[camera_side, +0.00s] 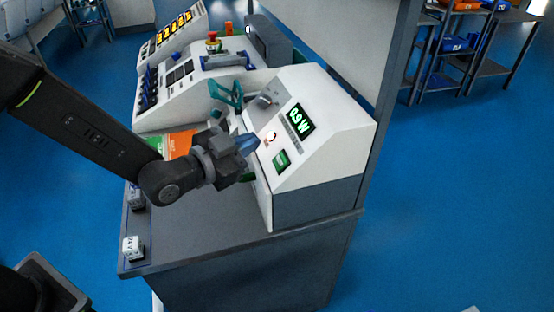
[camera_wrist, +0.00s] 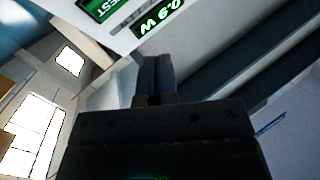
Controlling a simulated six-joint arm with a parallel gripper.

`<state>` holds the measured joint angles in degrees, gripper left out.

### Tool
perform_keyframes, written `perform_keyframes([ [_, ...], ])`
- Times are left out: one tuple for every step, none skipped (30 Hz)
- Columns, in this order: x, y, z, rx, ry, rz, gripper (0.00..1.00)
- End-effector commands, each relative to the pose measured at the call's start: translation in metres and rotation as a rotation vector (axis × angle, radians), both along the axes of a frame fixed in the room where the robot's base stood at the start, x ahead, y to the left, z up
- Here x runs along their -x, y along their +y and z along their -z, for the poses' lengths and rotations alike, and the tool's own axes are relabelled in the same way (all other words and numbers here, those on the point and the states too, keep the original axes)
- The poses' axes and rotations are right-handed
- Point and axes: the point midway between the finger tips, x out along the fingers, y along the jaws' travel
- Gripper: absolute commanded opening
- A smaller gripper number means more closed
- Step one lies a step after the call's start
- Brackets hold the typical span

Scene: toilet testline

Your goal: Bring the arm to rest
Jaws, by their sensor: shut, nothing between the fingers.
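My gripper (camera_side: 250,144) is shut and empty. In the side view it is held close to the sloped front panel of the white test console (camera_side: 335,140), near a lit round button (camera_side: 270,137). I cannot tell whether the fingertips touch the panel. In the wrist view the two dark fingers (camera_wrist: 155,75) lie together, pointing toward the white console face. The console's green display (camera_side: 301,122) reads 0.9 W, and it also shows in the wrist view (camera_wrist: 161,17).
A grey bench (camera_side: 200,235) carries the console. A second panel with dark switches (camera_side: 175,85) and a red stop button (camera_side: 213,38) stands behind. A teal clamp-like part (camera_side: 227,93) is near the gripper. Small white blocks (camera_side: 133,248) lie at the front left. Shelves (camera_side: 470,50) stand far right.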

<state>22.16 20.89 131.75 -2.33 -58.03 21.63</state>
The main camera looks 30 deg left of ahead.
Motion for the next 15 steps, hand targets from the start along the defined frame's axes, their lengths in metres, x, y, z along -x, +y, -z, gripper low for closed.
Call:
perform_keyframes([
  [0.0,0.0,0.0,0.0,0.0,0.0,0.0],
  [0.0,0.0,0.0,0.0,0.0,0.0,0.0],
  [0.0,0.0,0.0,0.0,0.0,0.0,0.0],
  [0.0,0.0,0.0,0.0,0.0,0.0,0.0],
  [0.0,0.0,0.0,0.0,0.0,0.0,0.0],
  [0.0,0.001,-0.001,0.001,0.003,-0.001,0.0],
  [0.0,0.002,-0.002,0.001,0.008,-0.004,0.0],
  [0.0,0.004,-0.004,0.002,0.017,-0.008,0.0],
  [0.0,0.008,-0.007,0.003,0.035,-0.014,0.0],
  [0.001,0.012,-0.01,0.003,0.052,-0.022,0.0],
  [0.001,0.017,-0.014,0.005,0.073,-0.031,0.0],
  [0.003,0.024,-0.02,0.008,0.111,-0.045,0.0],
  [0.005,0.031,-0.025,0.01,0.142,-0.058,0.0],
  [0.008,0.038,-0.029,0.013,0.175,-0.072,0.0],
  [0.014,0.048,-0.036,0.018,0.224,-0.092,0.0],
])
